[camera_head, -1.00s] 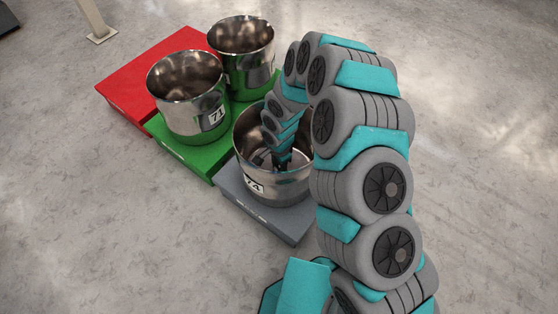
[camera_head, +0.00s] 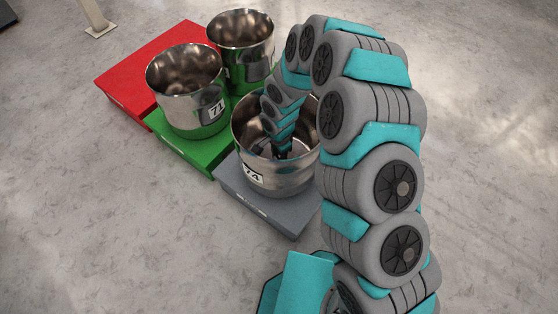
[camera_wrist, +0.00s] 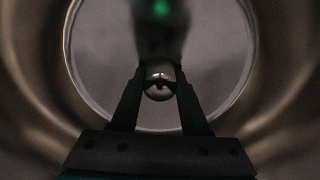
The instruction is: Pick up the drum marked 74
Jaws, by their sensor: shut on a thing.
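The drum marked 74 (camera_head: 284,178) is a shiny open-topped metal drum, upright at the grey platform (camera_head: 292,220). Its label is on the front left side. My gripper (camera_head: 283,154) reaches down inside it, and my arm hides part of its right side. In the wrist view, my gripper (camera_wrist: 159,84) is shut on a small shiny round knob (camera_wrist: 159,92) in the middle of the drum. The drum's inner wall (camera_wrist: 35,60) curves around the fingers. I cannot tell whether the drum's base is clear of the platform.
A drum marked 71 (camera_head: 186,102) stands on the green platform (camera_head: 190,147), with another metal drum (camera_head: 246,70) behind it. A red platform (camera_head: 150,65) lies at the back left, apparently empty. Bare floor is open at left and right. A post (camera_head: 97,20) stands far left.

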